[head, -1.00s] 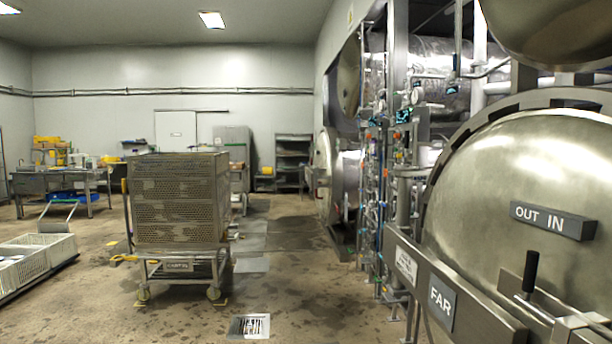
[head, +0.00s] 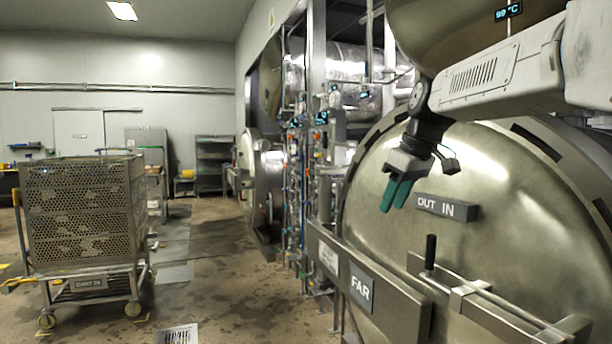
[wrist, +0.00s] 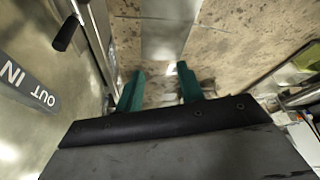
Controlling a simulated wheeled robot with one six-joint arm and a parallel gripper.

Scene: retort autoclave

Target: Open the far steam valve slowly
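The large steel retort door (head: 400,240) labelled FAR (head: 361,288) fills the right of the head view. A grey OUT IN block (head: 447,208) is on its face, and it also shows at the left of the wrist view (wrist: 28,88). My gripper (head: 392,200) hangs in front of this door, left of the block, with green fingers pointing down. In the wrist view the fingers (wrist: 160,72) are apart with nothing between them, only floor beyond. I cannot pick out the far steam valve for certain; small valves and pipework (head: 300,170) stand left of the door.
A black-handled lever (head: 430,252) and steel bar stick out low on the door. A perforated cart (head: 85,215) stands on the left. A display above reads 99 °C.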

